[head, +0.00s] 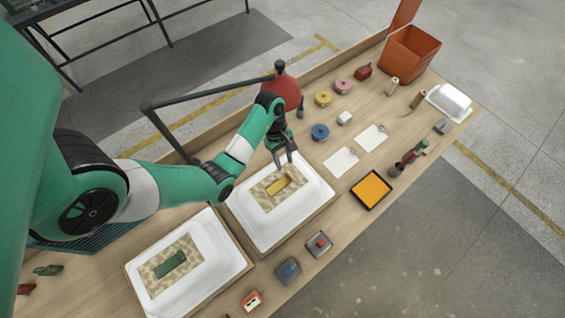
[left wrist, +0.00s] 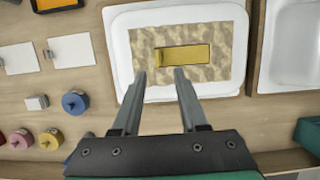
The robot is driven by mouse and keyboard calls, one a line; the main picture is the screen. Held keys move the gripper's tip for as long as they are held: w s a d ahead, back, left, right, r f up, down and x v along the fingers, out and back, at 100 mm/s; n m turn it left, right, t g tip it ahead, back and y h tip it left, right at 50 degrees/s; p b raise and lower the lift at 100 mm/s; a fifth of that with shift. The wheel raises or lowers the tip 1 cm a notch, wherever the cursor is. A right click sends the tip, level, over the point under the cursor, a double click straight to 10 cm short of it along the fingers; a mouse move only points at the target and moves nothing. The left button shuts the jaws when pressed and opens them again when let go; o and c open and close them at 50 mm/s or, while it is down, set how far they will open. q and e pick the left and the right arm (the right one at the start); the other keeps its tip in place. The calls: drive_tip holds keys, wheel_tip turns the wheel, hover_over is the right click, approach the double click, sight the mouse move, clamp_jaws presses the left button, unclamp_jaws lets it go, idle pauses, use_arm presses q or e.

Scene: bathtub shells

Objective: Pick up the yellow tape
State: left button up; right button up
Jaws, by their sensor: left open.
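A yellow tape roll (head: 323,98) lies flat on the bench beside a pink roll (head: 342,86) and above a blue roll (head: 320,132). In the left wrist view the yellow roll (left wrist: 50,139) is at the lower left, outside my jaws. A flat yellow rectangle (head: 278,186) lies on the tan patterned patch of the nearer-to-centre white tub shell (head: 245,228). My left gripper (head: 285,162) is open and empty, above the upper edge of that shell. In the left wrist view its fingertips (left wrist: 160,74) point toward the yellow rectangle (left wrist: 188,57), apart from it. My right gripper is not in view.
A second white shell (head: 225,272) with a green rectangle is at lower left. A small white block (head: 344,118), two white cards and a black tray (head: 371,190) with orange inside are to the right. An orange bin (head: 410,52) stands at the far end.

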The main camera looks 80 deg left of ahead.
sight(288, 174)
use_arm(q)
drive_tip(key=shift+b+x, duration=0.6)
drive_tip(key=shift+x, duration=0.65)
drive_tip(key=b+x, duration=0.1)
drive_tip(key=x, duration=0.1)
drive_tip(key=b+x, duration=0.1)
drive_tip(key=shift+w+d+f, duration=0.1)
drive_tip(key=shift+w+f, duration=0.15)
drive_tip(key=shift+f, duration=0.1)
drive_tip(key=shift+d+f, duration=0.1)
drive_tip(key=shift+f, duration=0.25)
drive_tip(key=shift+w, duration=0.1)
clamp_jaws()
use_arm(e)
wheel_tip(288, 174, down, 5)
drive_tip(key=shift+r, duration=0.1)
